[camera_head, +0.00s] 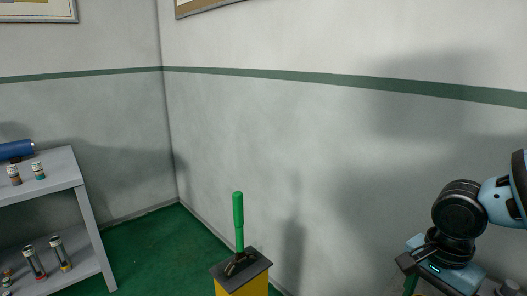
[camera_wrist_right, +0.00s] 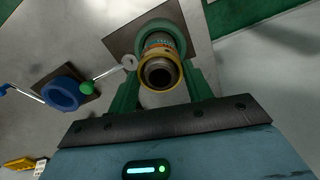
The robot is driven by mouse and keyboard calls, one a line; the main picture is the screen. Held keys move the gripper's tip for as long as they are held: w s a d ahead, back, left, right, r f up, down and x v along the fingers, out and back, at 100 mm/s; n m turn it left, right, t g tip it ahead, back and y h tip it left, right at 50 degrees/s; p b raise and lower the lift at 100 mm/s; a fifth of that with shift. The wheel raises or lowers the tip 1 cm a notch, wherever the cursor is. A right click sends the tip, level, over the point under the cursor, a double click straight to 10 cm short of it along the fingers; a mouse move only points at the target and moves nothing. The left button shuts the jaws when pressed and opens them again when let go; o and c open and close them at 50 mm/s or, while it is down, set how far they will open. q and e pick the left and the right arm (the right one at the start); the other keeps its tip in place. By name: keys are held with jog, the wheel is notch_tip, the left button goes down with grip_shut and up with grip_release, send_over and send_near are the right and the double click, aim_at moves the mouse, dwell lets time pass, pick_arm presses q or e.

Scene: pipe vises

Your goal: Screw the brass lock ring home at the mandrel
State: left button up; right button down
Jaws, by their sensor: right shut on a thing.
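The brass lock ring (camera_wrist_right: 161,87) shows in the right wrist view as a yellow-gold ring around the end of a dark hollow cylinder (camera_wrist_right: 157,73), which looks like the mandrel. My right gripper (camera_wrist_right: 161,78) has its green fingers on either side of the ring and is shut on it. How far the ring sits along the thread cannot be told. Behind it is a green round vise body (camera_wrist_right: 151,27) on a dark plate. In the head view my right gripper (camera_head: 411,284) is at the lower right, its fingertips cut off by the frame. My left gripper is not in view.
A blue ring-shaped vise (camera_wrist_right: 61,94) stands further left. In the head view a yellow post (camera_head: 243,286) carries a green upright handle (camera_head: 238,220). A grey shelf (camera_head: 62,168) holds small jars.

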jog(key=c, duration=0.6)
grip_release()
jog(key=shift+o, duration=0.2)
notch_tip(320, 180, up, 8)
jog(key=shift+f, duration=0.1)
